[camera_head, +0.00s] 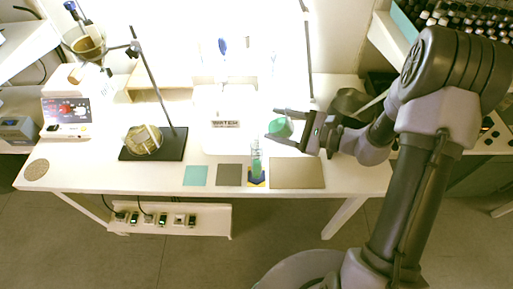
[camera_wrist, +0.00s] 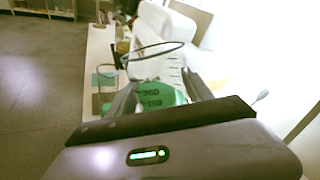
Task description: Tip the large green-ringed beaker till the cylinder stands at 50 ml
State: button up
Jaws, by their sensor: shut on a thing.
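My gripper (camera_head: 272,124) is shut on the large beaker (camera_head: 280,128), which holds green liquid. In the wrist view the beaker (camera_wrist: 158,92) sits between my fingers, with dark marks including 200 and 150 on its wall. The beaker looks tilted in the head view, its mouth to the left; the exact angle is hard to tell. The clear measuring cylinder (camera_head: 256,160) stands upright, below and left of the beaker, with green in its lower part. Its level against the scale is too small to read. I cannot make out a stream between them.
A teal mat (camera_head: 195,175), a grey mat (camera_head: 229,175) and a tan mat (camera_head: 297,173) lie along the white table's front. A balance (camera_head: 225,122) stands behind the cylinder. A stand with a dark base (camera_head: 153,144) is left. A dark round vessel (camera_head: 348,101) is behind my wrist.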

jog(key=shift+w+d+f+m+b, duration=0.15)
jog(key=shift+f+m+b, duration=0.15)
jog(key=shift+f, duration=0.25)
jog(key=shift+w+d+f+m+b, duration=0.1)
jog(key=shift+f+m+b, duration=0.15)
jog(key=shift+f, duration=0.25)
jog(key=shift+y, duration=0.3)
jog(key=m, duration=0.1)
jog(key=w+d+f+m+y, duration=0.1)
jog(key=m, duration=0.1)
jog(key=shift+w+d+b, duration=0.1)
jog(key=shift+d+b, duration=0.1)
jog(key=shift+b, duration=0.2)
jog(key=shift+w+d+m+y, duration=0.2)
jog(key=shift+m+y, duration=0.2)
jog(key=shift+m, duration=0.15)
jog(key=shift+r, duration=0.1)
jog(key=w+d+r+p, duration=0.2)
jog(key=w+d+r, duration=0.1)
jog(key=r, duration=0.2)
jog(key=shift+w+d, duration=0.15)
jog(key=shift+d, duration=0.15)
